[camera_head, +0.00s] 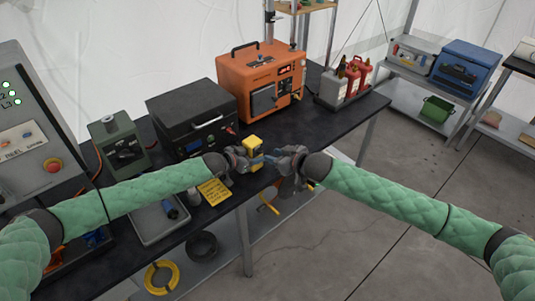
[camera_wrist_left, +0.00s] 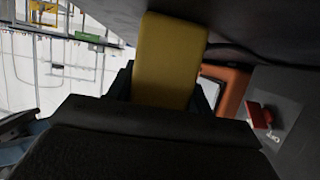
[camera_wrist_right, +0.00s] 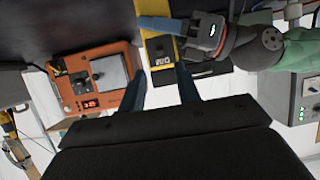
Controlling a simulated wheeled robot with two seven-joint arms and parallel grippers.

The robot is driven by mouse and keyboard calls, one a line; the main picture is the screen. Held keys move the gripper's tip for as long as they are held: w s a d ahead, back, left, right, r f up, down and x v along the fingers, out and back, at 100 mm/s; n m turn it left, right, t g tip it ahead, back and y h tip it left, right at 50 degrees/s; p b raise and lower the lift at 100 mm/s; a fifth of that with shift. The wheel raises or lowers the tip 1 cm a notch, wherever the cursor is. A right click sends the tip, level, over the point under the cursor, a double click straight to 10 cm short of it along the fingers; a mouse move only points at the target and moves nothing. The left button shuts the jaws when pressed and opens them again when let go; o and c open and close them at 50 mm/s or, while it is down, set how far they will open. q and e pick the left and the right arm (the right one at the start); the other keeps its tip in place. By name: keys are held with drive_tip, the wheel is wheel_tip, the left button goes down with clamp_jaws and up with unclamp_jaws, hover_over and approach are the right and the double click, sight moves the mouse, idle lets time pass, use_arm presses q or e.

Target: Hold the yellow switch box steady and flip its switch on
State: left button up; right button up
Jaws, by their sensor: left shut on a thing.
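The yellow switch box (camera_head: 252,142) is near the front edge of the black table, in my left gripper (camera_head: 246,160). In the left wrist view the yellow box (camera_wrist_left: 168,60) fills the space between the dark fingers. In the right wrist view the yellow box (camera_wrist_right: 162,49) shows a black face with a small switch and pale markings; my left gripper (camera_wrist_right: 207,36) is at its side. My right gripper (camera_head: 268,158) faces this panel from the right. Its blue fingers (camera_wrist_right: 160,86) are apart with nothing between them, short of the panel. Whether the box touches the table is unclear.
An orange machine (camera_head: 268,82) and a black case (camera_head: 190,112) stand on the table behind the grippers. Red bottles (camera_head: 354,78) stand at the far right end. Open floor lies at right.

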drive_tip(key=v, duration=0.5)
drive_tip(key=shift+s+d+r, duration=0.2)
drive_tip(key=shift+s, duration=0.1)
use_arm(q)
drive_tip(key=o, duration=1.2)
drive_tip(key=shift+a, duration=0.1)
